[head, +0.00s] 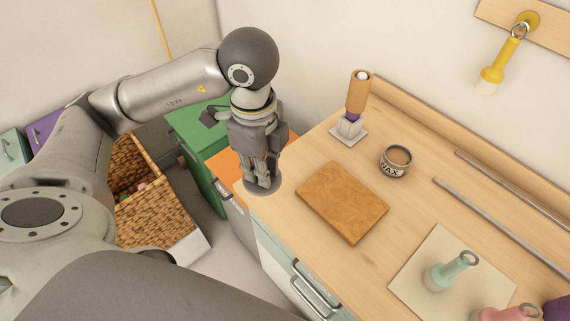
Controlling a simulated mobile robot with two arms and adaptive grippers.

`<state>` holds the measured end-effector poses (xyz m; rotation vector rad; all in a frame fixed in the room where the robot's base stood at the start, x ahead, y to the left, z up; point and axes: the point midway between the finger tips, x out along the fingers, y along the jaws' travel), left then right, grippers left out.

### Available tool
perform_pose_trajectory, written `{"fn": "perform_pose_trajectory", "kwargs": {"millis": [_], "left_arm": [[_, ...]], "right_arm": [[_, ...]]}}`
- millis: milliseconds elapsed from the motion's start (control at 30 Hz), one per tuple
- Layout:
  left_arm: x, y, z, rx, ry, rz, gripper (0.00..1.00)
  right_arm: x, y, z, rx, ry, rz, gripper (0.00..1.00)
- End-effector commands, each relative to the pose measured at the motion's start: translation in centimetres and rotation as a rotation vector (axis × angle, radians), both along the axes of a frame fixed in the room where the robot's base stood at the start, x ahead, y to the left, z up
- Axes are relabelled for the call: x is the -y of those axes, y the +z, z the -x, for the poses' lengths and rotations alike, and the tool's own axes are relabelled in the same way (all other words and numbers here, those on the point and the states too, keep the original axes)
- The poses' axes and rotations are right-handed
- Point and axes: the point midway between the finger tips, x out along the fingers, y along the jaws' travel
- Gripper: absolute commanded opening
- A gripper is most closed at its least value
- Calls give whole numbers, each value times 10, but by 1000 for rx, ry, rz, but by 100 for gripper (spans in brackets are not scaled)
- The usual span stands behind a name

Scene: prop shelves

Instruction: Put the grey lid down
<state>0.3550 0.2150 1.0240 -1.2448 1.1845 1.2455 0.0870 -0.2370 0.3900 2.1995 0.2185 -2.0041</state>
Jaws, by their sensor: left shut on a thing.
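The grey lid (275,185) is a flat dark grey disc at the near left corner of the wooden worktop (315,240). My left gripper (261,180) points down and is shut on the lid; its fingers hide part of the disc. I cannot tell whether the lid touches the wood or hangs just above it. My right gripper is not in view.
An open tin marked WAX (396,163) stands behind a brown leather-like pad (342,201). A wooden-handled tool (357,95) stands upright at the back. A pale mat (440,300) bears a mint-coloured piece (450,270). Bare wood lies between lid and pad.

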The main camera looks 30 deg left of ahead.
Motion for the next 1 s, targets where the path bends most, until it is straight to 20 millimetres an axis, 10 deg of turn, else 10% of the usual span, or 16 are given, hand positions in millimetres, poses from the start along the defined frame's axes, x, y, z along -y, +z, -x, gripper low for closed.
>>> {"fn": "perform_pose_trajectory", "kwargs": {"millis": [500, 1000], "left_arm": [[-10, -70, -98, -4, -1, -1, 2], [-11, -116, -112, -1, -4, 0, 2]], "right_arm": [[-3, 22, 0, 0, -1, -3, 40], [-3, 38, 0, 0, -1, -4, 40]]}}
